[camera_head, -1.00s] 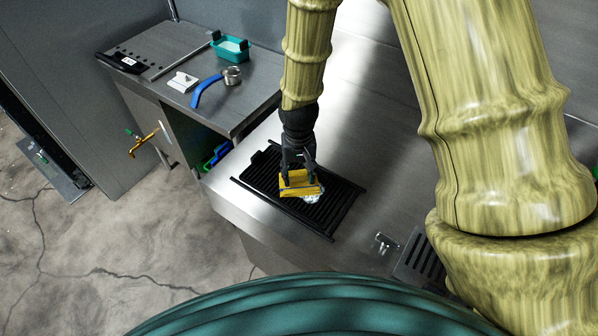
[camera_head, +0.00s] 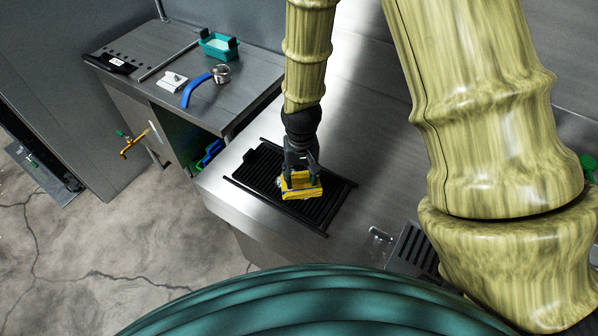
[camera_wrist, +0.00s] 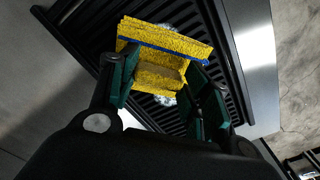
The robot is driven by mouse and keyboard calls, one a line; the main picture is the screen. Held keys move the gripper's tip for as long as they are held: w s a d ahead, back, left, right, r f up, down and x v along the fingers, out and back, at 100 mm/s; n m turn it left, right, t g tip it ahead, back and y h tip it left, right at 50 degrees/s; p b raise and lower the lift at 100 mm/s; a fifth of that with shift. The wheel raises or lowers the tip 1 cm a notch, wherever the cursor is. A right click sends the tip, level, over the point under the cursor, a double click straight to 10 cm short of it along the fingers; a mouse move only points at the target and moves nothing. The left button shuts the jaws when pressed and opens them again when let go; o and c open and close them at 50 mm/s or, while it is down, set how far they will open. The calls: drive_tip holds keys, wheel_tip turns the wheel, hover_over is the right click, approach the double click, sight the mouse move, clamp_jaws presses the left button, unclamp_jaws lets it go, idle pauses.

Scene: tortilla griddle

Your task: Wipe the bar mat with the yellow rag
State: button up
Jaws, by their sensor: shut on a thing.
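The yellow rag (camera_head: 301,187) is a folded block with a blue stripe along it. My gripper (camera_head: 300,172) is shut on it and holds it low over the black ribbed bar mat (camera_head: 327,212); whether the rag touches the ribs I cannot tell. In the wrist view the rag (camera_wrist: 165,45) sits between my two dark green fingers (camera_wrist: 160,85), above the mat (camera_wrist: 85,15). A whitish patch (camera_wrist: 165,100) on the mat shows beside the rag, partly hidden by it.
The mat lies on a steel counter (camera_head: 225,195). A side counter at the back left bears a teal tub (camera_head: 218,46), a blue-handled tool (camera_head: 195,90), a white block (camera_head: 173,82) and a metal ring (camera_head: 221,73). A slotted drain (camera_head: 415,250) is at right.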

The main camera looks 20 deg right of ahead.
drive_tip(key=shift+w+a, duration=0.65)
drive_tip(key=shift+w, duration=0.25)
drive_tip(key=o, duration=0.7)
drive_tip(key=shift+f, duration=0.1)
drive_tip(key=shift+r+p, duration=0.4)
drive_tip(key=shift+p, duration=0.2)
drive_tip(key=c, duration=0.7)
